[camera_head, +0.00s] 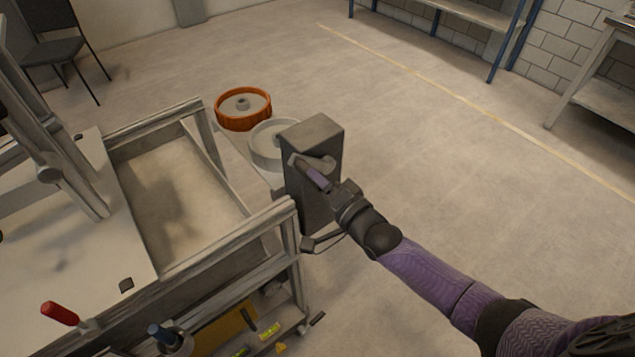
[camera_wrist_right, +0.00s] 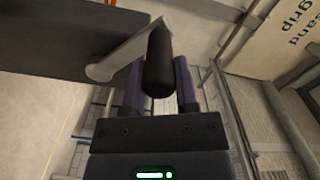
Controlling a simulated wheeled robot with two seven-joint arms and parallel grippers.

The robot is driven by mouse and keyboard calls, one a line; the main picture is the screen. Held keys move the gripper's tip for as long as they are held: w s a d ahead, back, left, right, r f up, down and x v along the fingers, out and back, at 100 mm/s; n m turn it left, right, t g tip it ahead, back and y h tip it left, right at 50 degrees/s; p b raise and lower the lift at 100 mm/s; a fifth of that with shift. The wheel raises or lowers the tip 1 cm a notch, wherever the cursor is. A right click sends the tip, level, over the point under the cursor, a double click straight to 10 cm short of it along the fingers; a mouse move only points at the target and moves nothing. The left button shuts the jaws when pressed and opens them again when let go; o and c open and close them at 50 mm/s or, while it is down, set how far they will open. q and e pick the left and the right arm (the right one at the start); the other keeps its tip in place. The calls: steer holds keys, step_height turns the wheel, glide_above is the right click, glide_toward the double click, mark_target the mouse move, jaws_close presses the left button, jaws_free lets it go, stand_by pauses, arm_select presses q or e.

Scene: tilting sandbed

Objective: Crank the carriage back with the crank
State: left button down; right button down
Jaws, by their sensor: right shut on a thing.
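The crank shows in the right wrist view as a light grey arm (camera_wrist_right: 122,54) with a dark, rounded handle (camera_wrist_right: 158,62). My right gripper (camera_wrist_right: 160,82) is shut on that handle, one purple finger on each side. In the head view my right gripper (camera_head: 315,178) is against the near face of a dark grey upright box (camera_head: 314,138), and the crank's grey arm (camera_head: 297,161) shows just beyond the fingers. Which part is the carriage I cannot tell; a grey upright frame (camera_head: 60,170) stands over the bench at the left. My left gripper is not in view.
A sand-filled bed (camera_head: 253,208) with grey rails lies left of the box. An orange wheel (camera_head: 243,123) and a pale wheel (camera_head: 262,158) sit behind it. A red-handled tool (camera_head: 60,313) is at the front left.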

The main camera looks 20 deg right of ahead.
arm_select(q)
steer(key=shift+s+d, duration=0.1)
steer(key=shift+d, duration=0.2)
arm_select(e)
steer(key=shift+r, duration=0.15)
steer(key=shift+c, duration=1.8)
jaws_free()
